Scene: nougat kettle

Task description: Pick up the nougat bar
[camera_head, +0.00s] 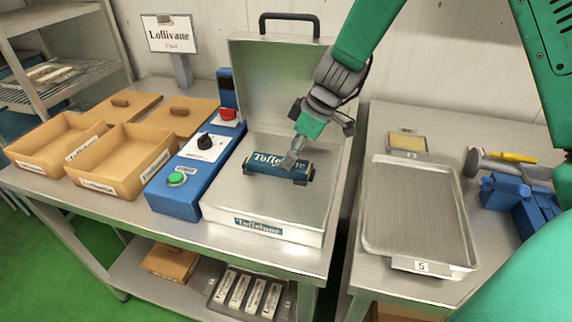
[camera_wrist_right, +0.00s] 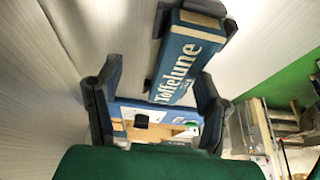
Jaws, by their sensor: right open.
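The nougat bar (camera_head: 278,164) is a blue block lettered "Toffelune". It lies in dark end holders on the flat top of a metal box with its lid raised. It also shows in the right wrist view (camera_wrist_right: 180,65), just beyond the fingers, with dark holders at its far end. My right gripper (camera_head: 292,156) comes down from the upper right, its fingers over the bar in the head view. In the right wrist view my right gripper (camera_wrist_right: 153,95) has its fingers apart, with nothing held. Whether they touch the bar cannot be told. My left gripper is out of view.
The metal box (camera_head: 225,205) has its upright lid (camera_head: 270,85) close behind my right gripper. A blue control panel (camera_head: 190,180) stands to its left, with cardboard boxes (camera_head: 110,180) beyond. An empty metal tray (camera_head: 415,210) and blue tool (camera_head: 515,195) lie on the right table.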

